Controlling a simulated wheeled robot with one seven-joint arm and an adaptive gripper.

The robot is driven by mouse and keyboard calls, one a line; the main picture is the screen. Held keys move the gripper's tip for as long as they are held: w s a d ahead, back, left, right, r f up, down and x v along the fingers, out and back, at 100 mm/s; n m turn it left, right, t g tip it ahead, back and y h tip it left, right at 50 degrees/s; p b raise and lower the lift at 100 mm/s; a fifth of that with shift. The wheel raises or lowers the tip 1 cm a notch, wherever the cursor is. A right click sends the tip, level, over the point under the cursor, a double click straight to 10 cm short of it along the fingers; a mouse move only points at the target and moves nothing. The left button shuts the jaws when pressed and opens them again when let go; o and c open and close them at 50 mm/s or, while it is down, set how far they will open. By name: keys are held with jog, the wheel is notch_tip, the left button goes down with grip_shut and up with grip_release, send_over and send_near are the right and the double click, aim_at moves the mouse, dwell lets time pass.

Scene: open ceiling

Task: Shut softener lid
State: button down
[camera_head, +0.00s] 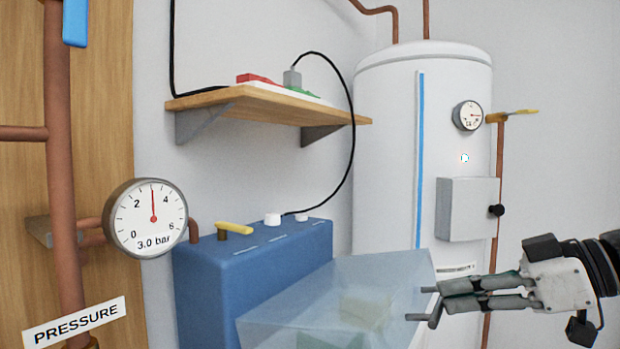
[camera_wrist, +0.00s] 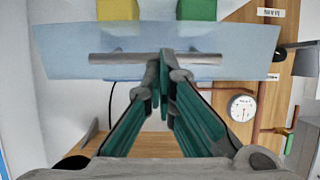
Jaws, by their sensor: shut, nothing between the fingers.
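The softener (camera_head: 250,262) is a blue box in the lower middle of the head view, with a yellow lever and white knobs on top. Its translucent pale blue lid (camera_head: 345,285) slants in front of it, open. In the wrist view the lid (camera_wrist: 60,55) spans the top, with a grey bar (camera_wrist: 115,59) along it. My gripper (camera_head: 426,304) is shut and empty at the lid's right edge. In the wrist view its fingertips (camera_wrist: 165,62) meet at the bar; I cannot tell whether they touch it.
A wooden shelf (camera_head: 275,104) with a plug hangs above the softener. A white tank (camera_head: 390,150) with a grey box (camera_head: 468,208) stands behind my arm. A pressure gauge (camera_head: 146,218) and copper pipes are at left. Yellow (camera_wrist: 117,10) and green (camera_wrist: 196,10) blocks show in the wrist view.

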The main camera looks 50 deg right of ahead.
notch_tip(320, 180, down, 6)
jog(key=b, duration=0.7)
jog(key=shift+s+f, duration=0.15)
jog(key=shift+f, duration=0.1)
